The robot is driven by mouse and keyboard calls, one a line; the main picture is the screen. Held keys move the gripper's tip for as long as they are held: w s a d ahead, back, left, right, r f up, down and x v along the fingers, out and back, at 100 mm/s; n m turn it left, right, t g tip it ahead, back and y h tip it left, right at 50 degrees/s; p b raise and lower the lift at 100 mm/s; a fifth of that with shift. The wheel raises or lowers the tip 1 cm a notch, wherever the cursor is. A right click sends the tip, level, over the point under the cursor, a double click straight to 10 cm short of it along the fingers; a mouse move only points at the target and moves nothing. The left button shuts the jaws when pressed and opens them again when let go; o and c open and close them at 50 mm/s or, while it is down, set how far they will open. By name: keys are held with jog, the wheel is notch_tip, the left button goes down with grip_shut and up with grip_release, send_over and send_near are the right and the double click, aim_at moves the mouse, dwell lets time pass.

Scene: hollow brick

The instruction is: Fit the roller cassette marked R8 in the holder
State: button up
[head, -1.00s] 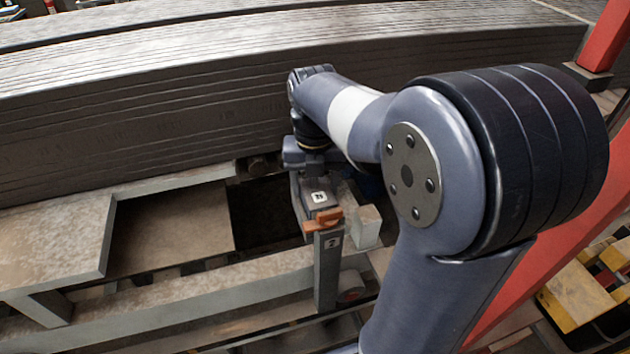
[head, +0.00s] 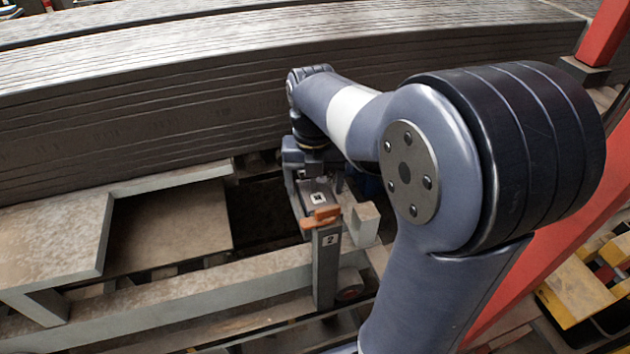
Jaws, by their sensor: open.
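A dark block with a small white label (head: 318,198), seemingly the roller cassette, lies between the grey side walls of the holder (head: 299,196). The label is too small to read. An orange latch piece (head: 321,217) sits at the front end of the block, on top of a grey post (head: 326,268) with a label that looks like a 2. My gripper (head: 316,178) is open and points down at the block's far end. Its fingertips are partly hidden, and I cannot tell whether they touch the block or how deep the block sits.
A long stack of grey boards or slabs (head: 150,115) runs close behind my gripper. A grey frame with a shelf plate (head: 172,228) lies to the left, with a dark opening (head: 262,210) beside the holder. A red beam (head: 525,285) slants along the right.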

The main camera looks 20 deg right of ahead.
jog(key=shift+a+f, duration=0.1)
notch_tip(320, 180, up, 11)
dwell(0.6)
jog(key=shift+f, duration=0.1)
notch_tip(320, 180, down, 11)
jog(key=shift+r, duration=0.4)
jog(key=shift+r, duration=0.1)
dwell(0.6)
